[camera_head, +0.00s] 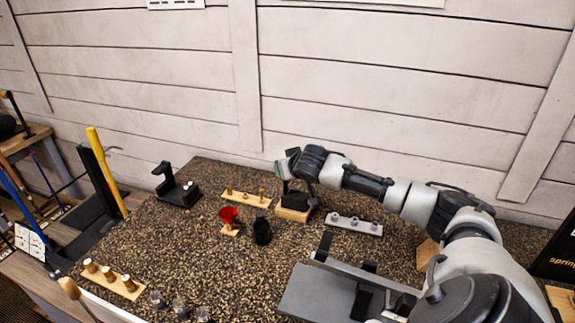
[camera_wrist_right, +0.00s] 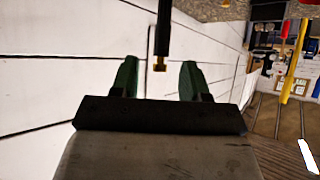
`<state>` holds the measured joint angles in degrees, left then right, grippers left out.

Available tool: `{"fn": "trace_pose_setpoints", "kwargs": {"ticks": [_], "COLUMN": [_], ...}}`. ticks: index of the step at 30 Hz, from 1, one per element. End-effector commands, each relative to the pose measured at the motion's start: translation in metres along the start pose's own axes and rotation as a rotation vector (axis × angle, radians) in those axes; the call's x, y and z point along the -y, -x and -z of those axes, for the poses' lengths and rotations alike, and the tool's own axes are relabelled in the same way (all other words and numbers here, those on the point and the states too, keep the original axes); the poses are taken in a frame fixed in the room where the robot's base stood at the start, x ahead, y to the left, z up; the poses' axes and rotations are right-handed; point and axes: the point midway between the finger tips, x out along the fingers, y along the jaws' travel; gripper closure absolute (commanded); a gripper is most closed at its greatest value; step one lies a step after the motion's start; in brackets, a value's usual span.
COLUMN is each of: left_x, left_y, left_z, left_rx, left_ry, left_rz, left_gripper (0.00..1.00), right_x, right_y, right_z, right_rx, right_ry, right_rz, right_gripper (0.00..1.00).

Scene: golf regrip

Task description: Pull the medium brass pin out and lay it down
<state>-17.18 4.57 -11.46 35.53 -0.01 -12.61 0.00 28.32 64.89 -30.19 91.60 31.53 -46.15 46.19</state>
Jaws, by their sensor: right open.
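My right gripper (camera_wrist_right: 160,78) is open, with its two green fingers apart. A small brass piece (camera_wrist_right: 159,66) at the end of a black rod (camera_wrist_right: 163,30) shows between the fingertips, and neither finger visibly touches it. I cannot tell whether this is the medium pin. In the head view my right gripper (camera_head: 283,167) is above a dark fixture (camera_head: 297,198) on a wooden base (camera_head: 293,214). A light wooden strip (camera_head: 244,199) to its left bears small brass pins (camera_head: 262,192). My left gripper is not in view.
A red funnel-like piece (camera_head: 229,215) and a black bottle-like object (camera_head: 262,231) stand in front. A grey strip (camera_head: 354,225) lies to the right, a black holder (camera_head: 176,187) to the left. A pegged wooden board (camera_head: 113,281) is at front left. The speckled top's middle (camera_head: 205,255) is clear.

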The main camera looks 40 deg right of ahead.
Motion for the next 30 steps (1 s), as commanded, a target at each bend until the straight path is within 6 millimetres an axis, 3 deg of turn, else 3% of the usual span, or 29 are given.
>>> {"fn": "trace_pose_setpoints", "kwargs": {"ticks": [9,18,19,20,23,30], "left_x": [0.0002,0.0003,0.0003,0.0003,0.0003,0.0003], "left_y": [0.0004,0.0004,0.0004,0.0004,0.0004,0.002], "left_z": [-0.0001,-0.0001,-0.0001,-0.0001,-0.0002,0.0], "left_rx": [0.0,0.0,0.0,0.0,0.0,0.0], "left_ry": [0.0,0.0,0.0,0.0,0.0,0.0], "left_rz": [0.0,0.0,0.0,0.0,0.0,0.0], "left_gripper": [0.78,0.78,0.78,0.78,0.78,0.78], "right_x": [0.0001,0.0,0.0,0.0,0.0,0.0], "right_y": [-0.0022,-0.002,-0.002,-0.002,-0.0019,-0.001], "right_z": [0.0003,0.0003,0.0003,0.0003,0.0003,0.0016], "right_rx": [-0.001,-0.001,-0.001,-0.001,-0.001,-0.001], "right_ry": [0.0,0.0,0.0,0.0,0.0,0.0], "right_rz": [0.0,0.0,0.0,0.0,0.0,0.0], "right_gripper": [0.54,1.0,1.0,0.88,1.0,1.0]}}
